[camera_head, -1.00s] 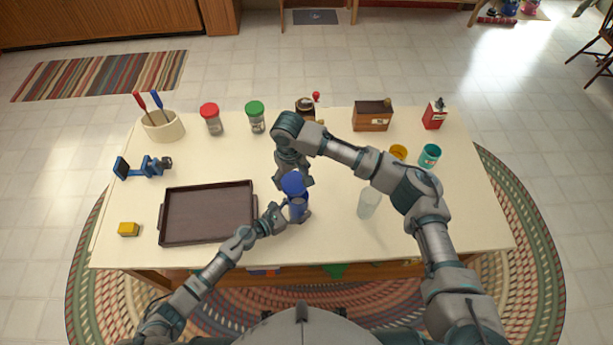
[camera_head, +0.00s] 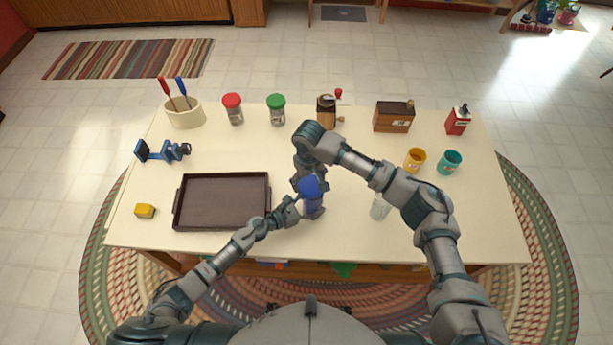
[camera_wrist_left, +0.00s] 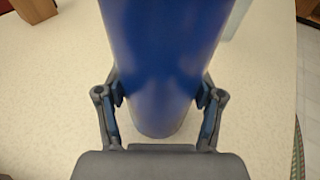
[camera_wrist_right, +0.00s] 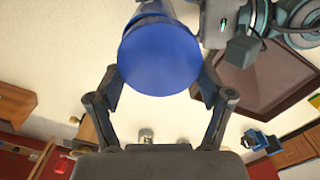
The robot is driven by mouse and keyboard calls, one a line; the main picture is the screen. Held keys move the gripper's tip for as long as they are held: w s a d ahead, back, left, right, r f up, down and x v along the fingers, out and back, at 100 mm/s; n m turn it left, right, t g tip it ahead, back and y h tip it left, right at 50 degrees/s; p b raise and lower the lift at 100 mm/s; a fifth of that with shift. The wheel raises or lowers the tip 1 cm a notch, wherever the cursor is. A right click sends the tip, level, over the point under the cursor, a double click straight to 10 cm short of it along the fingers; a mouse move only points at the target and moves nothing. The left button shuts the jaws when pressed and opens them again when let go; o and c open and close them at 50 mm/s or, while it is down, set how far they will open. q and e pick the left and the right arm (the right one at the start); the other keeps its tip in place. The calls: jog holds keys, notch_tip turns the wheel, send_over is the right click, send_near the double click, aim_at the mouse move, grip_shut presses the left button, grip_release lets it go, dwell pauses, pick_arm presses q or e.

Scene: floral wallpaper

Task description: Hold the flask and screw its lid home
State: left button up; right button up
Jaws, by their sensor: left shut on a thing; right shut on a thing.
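The blue flask (camera_head: 314,206) stands upright on the table, right of the tray. My left gripper (camera_head: 300,209) is shut around its body from the left; the flask (camera_wrist_left: 165,55) fills the middle of the left wrist view between both fingers. The blue lid (camera_head: 309,186) is at the top of the flask. My right gripper (camera_head: 305,184) is shut on it from the far side. In the right wrist view the round top of the lid (camera_wrist_right: 158,62) shows between the fingers. The seam between lid and flask is hidden, so I cannot tell how far it is screwed.
A dark tray (camera_head: 222,176) lies to the left, and a clear glass (camera_head: 379,208) stands to the right under my right arm. Orange (camera_head: 415,160) and teal (camera_head: 450,162) cups stand farther right. Jars, a grinder (camera_head: 327,110) and a wooden box (camera_head: 393,116) line the back edge.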

aim_at(311, 182)
jog(key=shift+d+f, duration=0.15)
jog(key=shift+d, duration=0.25)
dwell(0.8)
jog(key=shift+f, duration=0.5)
dwell(1.6)
dwell(0.4)
jog(key=o, duration=0.7)
jog(key=shift+o, duration=0.2)
jog(key=shift+r, duration=0.1)
jog(key=shift+r, duration=3.45)
jog(key=shift+c, duration=0.2)
